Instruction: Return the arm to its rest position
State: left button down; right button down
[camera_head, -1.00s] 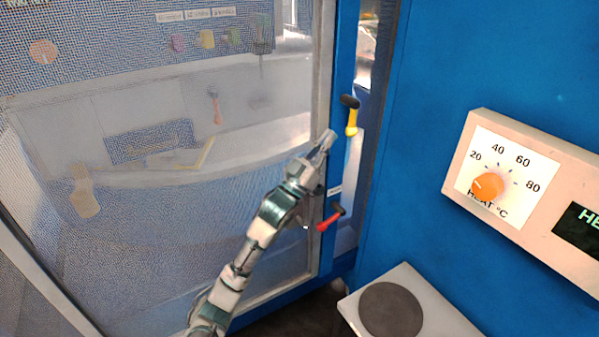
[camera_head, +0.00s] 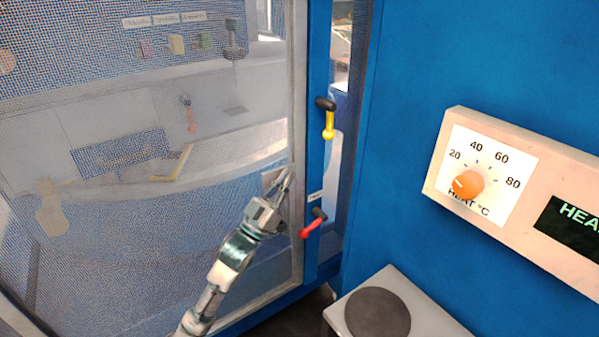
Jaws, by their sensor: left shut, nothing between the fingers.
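My left arm (camera_head: 230,262) comes up from the bottom of the head view, in front of a mesh door. My left gripper (camera_head: 284,180) is shut and empty, its fingers pointing up beside the door's blue edge post. It is left of and below the yellow handle (camera_head: 329,122) and above and left of the red handle (camera_head: 312,225), apart from the yellow one. My right gripper is not in view.
The mesh door (camera_head: 120,225) fills the left. A blue wall (camera_head: 450,55) on the right carries a heat panel (camera_head: 480,225) with an orange knob (camera_head: 468,184). A white plate with a dark round disc (camera_head: 377,312) stands at the bottom.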

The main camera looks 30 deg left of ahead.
pick_arm(q)
jog(key=shift+d, duration=0.1)
